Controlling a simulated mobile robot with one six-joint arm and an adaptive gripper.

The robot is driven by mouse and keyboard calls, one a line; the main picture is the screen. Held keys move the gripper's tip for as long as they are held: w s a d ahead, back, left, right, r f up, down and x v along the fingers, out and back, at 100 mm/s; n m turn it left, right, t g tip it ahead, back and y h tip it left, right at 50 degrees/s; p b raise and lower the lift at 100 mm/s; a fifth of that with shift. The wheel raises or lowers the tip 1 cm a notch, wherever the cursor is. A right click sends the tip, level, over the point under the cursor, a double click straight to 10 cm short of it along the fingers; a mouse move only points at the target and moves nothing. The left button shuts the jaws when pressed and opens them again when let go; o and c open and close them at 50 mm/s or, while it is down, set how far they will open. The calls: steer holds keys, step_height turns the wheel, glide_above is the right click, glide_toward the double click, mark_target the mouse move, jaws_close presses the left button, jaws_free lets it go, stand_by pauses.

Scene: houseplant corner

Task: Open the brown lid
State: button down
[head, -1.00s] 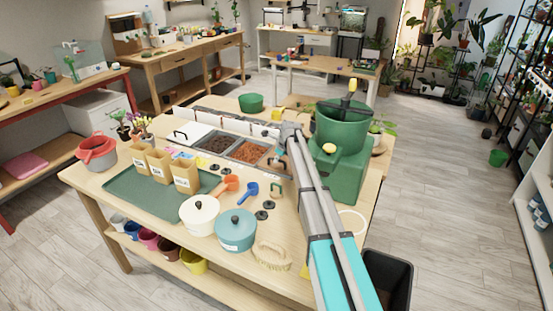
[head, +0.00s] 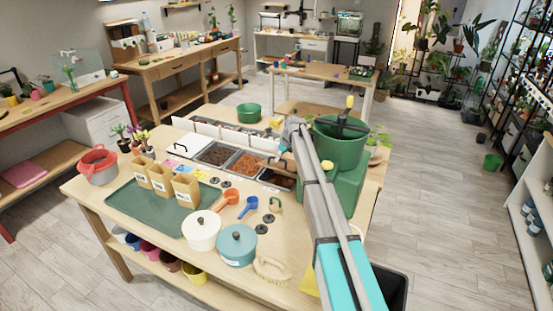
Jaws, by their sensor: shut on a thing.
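The row of soil bins (head: 232,158) is set in the bench, with dark soil and orange-brown fill in two of them. The bin at its right end (head: 276,180) shows a dark, open inside. My arm reaches in from the lower right, and my gripper (head: 284,150) is above the back of that right bin. It is shut on the brown lid, of which only a small brown part (head: 281,163) shows beside my arm. The fingers and most of the lid are hidden or too small to make out. A white lid (head: 180,147) with a black handle lies at the row's left end.
The green machine (head: 345,185) stands close right of my arm. A white pot (head: 201,232), a teal pot (head: 237,247), an orange scoop (head: 226,200) and a blue scoop (head: 248,206) are in front. Paper bags (head: 187,190) stand on a green tray (head: 135,208).

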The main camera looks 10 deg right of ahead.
steer(key=shift+w+d+r+p, duration=0.45)
steer(key=shift+w+r+p, duration=0.05)
steer(key=shift+w+r, duration=0.15)
steer(key=shift+w+d+r+p, duration=0.45)
steer(key=shift+w+r, duration=0.1)
steer(key=shift+r, duration=0.1)
steer(key=c, duration=1)
jaws_free()
steer(key=shift+c, duration=0.2)
steer(key=o, duration=0.4)
steer(key=shift+w+f, duration=0.15)
steer(key=shift+f, duration=0.1)
steer(key=shift+c, duration=0.2)
steer(key=shift+r, duration=0.2)
step_height(320, 180, up, 14)
steer(key=p, duration=1.4)
glide_above(283, 165)
steer(key=d, duration=0.7)
steer(key=shift+w+d, duration=0.15)
steer(key=shift+w, duration=0.25)
